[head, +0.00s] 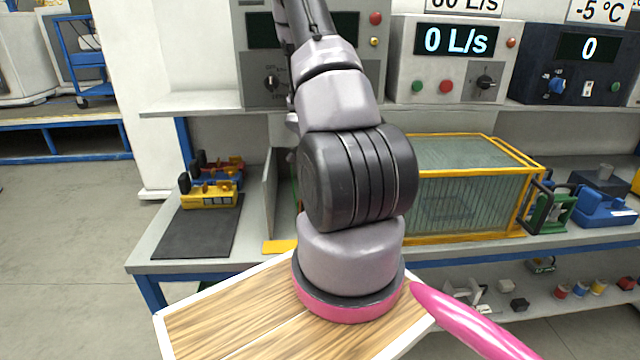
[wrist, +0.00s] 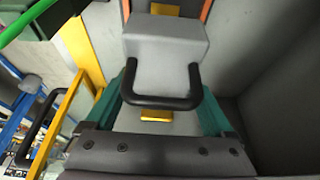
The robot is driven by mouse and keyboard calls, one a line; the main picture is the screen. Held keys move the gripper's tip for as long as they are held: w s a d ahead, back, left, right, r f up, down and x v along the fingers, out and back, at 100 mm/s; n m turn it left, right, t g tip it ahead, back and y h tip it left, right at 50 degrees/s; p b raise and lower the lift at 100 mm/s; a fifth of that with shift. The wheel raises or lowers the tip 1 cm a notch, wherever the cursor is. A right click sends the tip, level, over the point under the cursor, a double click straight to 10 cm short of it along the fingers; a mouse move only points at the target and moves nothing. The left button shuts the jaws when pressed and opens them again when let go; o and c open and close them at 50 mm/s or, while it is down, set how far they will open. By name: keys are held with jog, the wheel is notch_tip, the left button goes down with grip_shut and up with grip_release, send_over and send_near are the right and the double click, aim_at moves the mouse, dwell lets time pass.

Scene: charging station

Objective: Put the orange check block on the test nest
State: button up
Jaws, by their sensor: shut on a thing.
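In the wrist view my gripper (wrist: 160,86) has its teal fingers on either side of a black U-shaped handle (wrist: 160,103). It is shut on this handle, which is fixed to a light grey block (wrist: 165,42). A yellow patch (wrist: 157,115) shows beneath the handle. In the head view my own arm hides the gripper and what it holds. I cannot make out an orange check block for certain; only thin orange edges (wrist: 206,10) show at the top of the wrist view. I cannot tell which thing is the test nest.
A yellow-framed glass chamber (head: 465,190) stands on the bench right of my arm. Yellow, red and blue fixtures (head: 210,194) stand at the left, behind the bare part of a dark mat (head: 197,232). An upright grey panel (head: 269,192) is nearby. Instrument boxes (head: 452,62) line the shelf above.

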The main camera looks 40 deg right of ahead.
dwell(0.5)
jog(key=shift+f, duration=3.3)
jog(key=o, duration=1.4)
jog(key=shift+w+r, duration=0.1)
jog(key=v, duration=1)
jog(key=shift+w+a+r, duration=0.1)
jog(key=shift+a+r, duration=0.1)
jog(key=shift+r, duration=0.1)
